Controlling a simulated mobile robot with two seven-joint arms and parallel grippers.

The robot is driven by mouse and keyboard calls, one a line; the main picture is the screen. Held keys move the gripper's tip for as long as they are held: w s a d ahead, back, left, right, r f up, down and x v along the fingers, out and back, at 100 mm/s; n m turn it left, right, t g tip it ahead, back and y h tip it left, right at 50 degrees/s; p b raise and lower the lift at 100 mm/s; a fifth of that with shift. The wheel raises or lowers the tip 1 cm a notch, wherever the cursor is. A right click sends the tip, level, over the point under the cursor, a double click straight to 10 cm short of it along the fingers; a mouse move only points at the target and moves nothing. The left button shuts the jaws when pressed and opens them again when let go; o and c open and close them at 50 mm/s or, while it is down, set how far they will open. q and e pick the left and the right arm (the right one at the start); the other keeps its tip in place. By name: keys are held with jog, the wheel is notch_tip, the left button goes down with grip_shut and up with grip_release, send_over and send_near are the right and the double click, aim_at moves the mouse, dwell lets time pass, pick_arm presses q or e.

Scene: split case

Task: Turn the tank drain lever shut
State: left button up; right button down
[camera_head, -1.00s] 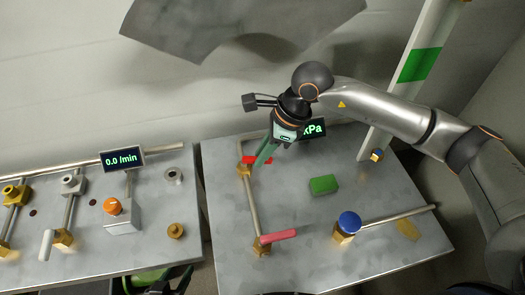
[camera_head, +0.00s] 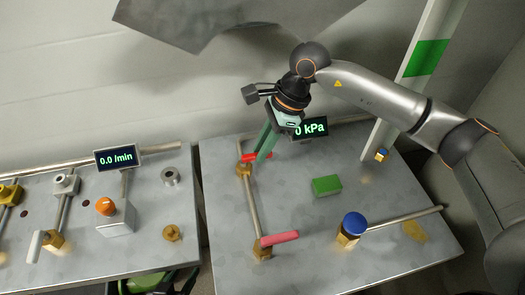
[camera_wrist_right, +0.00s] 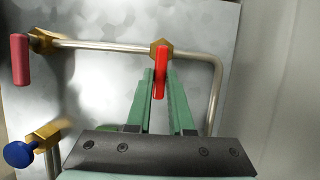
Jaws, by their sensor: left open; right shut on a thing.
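A red lever (camera_head: 256,157) sits on a brass valve (camera_head: 243,168) at the back left of the right-hand bench. My right gripper (camera_head: 262,152) reaches down and is shut on this lever. In the right wrist view, the red lever (camera_wrist_right: 160,72) lies between my green fingers (camera_wrist_right: 160,84), pointing back toward the gripper. A second, pinkish-red lever (camera_head: 280,238) on a brass valve stands at the front of the same pipe; it also shows in the right wrist view (camera_wrist_right: 20,60). No label names either lever.
A kPa display (camera_head: 310,129) stands behind the right gripper. A green block (camera_head: 326,186) and a blue knob (camera_head: 354,224) are to its right. The left bench holds a 0.0 l/min display (camera_head: 118,157), an orange knob (camera_head: 106,206) and a white-handled valve (camera_head: 36,246). A gap separates the benches.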

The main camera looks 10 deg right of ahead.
jog(key=c, duration=0.8)
grip_release()
